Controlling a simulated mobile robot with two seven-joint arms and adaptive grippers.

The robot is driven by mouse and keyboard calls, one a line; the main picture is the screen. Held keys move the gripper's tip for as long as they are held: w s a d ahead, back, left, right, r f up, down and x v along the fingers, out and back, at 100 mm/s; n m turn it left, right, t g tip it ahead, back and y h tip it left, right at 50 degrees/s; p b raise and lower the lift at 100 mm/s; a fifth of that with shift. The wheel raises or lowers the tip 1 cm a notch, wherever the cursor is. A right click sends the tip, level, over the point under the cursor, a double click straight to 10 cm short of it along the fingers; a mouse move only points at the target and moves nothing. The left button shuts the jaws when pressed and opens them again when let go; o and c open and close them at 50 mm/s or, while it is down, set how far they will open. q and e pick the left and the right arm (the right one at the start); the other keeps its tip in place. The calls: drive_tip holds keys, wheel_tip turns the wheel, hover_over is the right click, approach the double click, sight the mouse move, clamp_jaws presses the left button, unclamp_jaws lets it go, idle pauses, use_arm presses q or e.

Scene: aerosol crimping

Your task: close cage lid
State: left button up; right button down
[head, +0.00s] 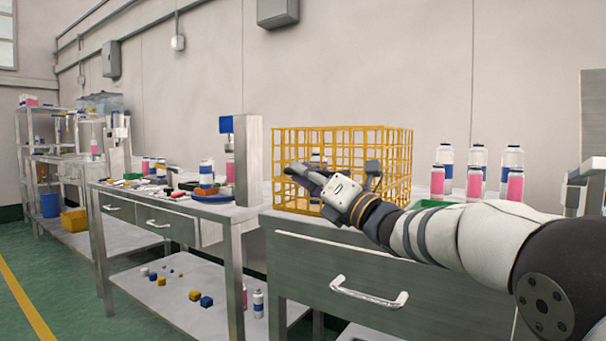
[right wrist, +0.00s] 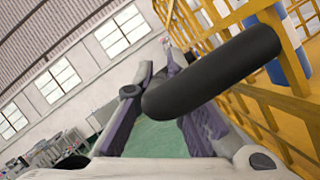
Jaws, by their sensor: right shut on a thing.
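The yellow wire cage (head: 392,150) stands on the steel workbench in the head view, with its grid filling the right side of the right wrist view (right wrist: 254,100). Its top edge looks level; I cannot tell the lid apart from the other grid panels. My right gripper (head: 292,172) is at the cage's front, pointing left. In the right wrist view a thick dark rounded bar (right wrist: 215,70) crosses in front of its fingers, and the gripper is shut on it. Whether the bar belongs to the lid is unclear. My left gripper is out of view.
A can with a blue band (head: 316,160) is inside the cage. Several pink and blue-banded cans (head: 515,185) stand right of it, near a green tray (head: 428,204). A grey post (head: 248,160) rises to its left. A drawer handle (head: 368,293) sticks out below.

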drive_tip(key=shift+f, duration=0.2)
drive_tip(key=c, duration=1.9)
unclamp_jaws()
drive_tip(key=v, duration=1.2)
